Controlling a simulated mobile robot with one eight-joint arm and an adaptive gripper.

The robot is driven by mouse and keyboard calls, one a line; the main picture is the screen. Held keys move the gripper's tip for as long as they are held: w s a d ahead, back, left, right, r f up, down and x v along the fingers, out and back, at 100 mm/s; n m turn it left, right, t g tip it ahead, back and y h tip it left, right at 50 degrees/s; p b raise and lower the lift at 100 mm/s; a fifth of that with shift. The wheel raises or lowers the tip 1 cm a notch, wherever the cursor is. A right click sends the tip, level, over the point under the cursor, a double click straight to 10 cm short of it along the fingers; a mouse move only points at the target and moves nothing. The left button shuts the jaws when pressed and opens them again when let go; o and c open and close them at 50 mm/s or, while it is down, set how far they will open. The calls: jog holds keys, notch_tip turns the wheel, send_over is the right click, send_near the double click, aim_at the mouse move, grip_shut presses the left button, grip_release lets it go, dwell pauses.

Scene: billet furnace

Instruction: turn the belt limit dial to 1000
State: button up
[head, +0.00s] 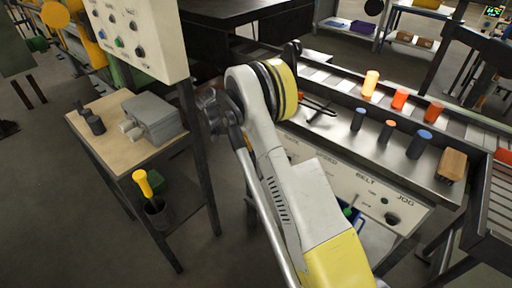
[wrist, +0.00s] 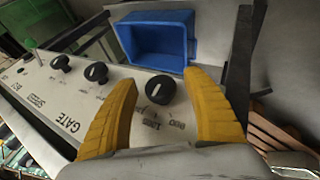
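The dark round dial (wrist: 160,90) is on the pale control panel (wrist: 108,112) in the wrist view, with a light pointer line on its face. Small numbers are printed beside it; they are blurred, and I cannot tell which one the line points to. My gripper (wrist: 162,85) is open, with its yellow fingers apart on either side of the dial. I see a gap at both sides.
Two more black knobs (wrist: 96,72) and a "GATE" label sit farther left on the panel. A blue bin (wrist: 157,42) lies beyond it. The steel table (head: 340,131) holds several cylinders and a wooden block (head: 453,165). A side table (head: 103,110) stands left.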

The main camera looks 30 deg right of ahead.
jog(key=v, duration=0.7)
jog(key=shift+r, duration=0.25)
jog(key=shift+a, duration=0.15)
